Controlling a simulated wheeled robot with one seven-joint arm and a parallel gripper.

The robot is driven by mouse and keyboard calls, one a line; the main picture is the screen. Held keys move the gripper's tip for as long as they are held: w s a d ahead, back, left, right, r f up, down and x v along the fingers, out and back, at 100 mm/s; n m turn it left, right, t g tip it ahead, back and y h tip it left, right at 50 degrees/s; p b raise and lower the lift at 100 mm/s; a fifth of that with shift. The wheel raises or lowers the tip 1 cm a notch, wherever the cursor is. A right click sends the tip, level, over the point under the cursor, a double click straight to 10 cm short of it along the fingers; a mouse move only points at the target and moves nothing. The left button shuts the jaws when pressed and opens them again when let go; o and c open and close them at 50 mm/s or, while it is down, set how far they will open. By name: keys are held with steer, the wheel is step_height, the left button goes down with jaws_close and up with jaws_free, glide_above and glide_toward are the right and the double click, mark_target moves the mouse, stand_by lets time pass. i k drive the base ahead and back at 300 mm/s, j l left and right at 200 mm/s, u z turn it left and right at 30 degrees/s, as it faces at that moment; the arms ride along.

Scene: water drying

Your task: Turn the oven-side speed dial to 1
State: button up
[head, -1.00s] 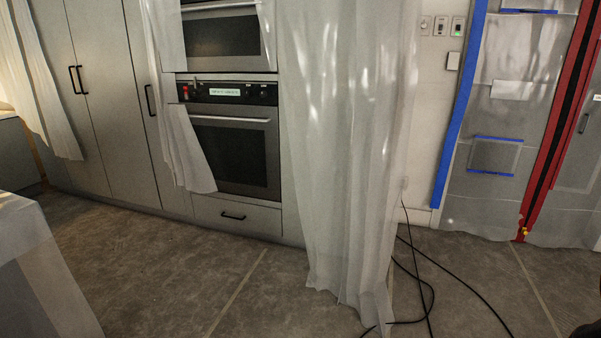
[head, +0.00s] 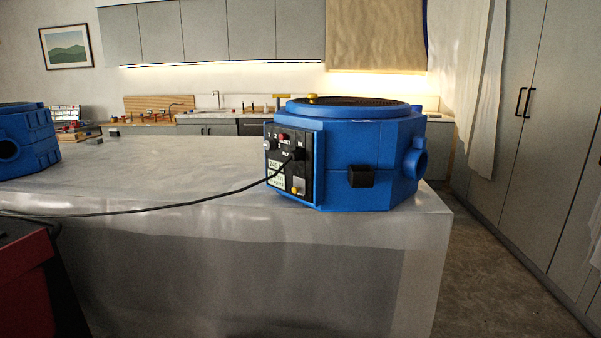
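A blue air mover (head: 365,155) stands on the right end of the plastic-covered island (head: 180,230), in the head view. A black control panel (head: 306,172) is on its left-front face. The panel carries a red knob or button, a pale round knob at its left edge, a yellow piece low down and small white labels. A black cable (head: 230,194) runs from the panel leftward over the island. The panel's markings are too small to tell the dial's setting. The oven is out of view now. My gripper is not in view.
A second blue air mover (head: 25,142) stands at the island's left. A red and black object (head: 30,285) is at the lower left. Tall grey cabinets (head: 535,130) with a hanging plastic sheet line the right. Open floor (head: 505,285) lies between island and cabinets.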

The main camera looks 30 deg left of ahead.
mark_target(270, 144)
steer(key=i+u, duration=0.2)
steer(key=u, duration=0.25)
steer(key=i+l+u, duration=0.1)
steer(key=u, duration=0.35)
steer(key=i+l+u, duration=0.15)
steer(key=u, duration=0.25)
steer(key=i+l+u, duration=0.2)
steer(key=u, duration=0.25)
steer(key=i+l+u, duration=0.1)
steer(key=u, duration=0.35)
steer(key=i+l+u, duration=0.3)
steer(key=l+u, duration=0.35)
steer(key=i+l+u, duration=0.1)
steer(key=l+u, duration=0.2)
steer(key=l, duration=0.3)
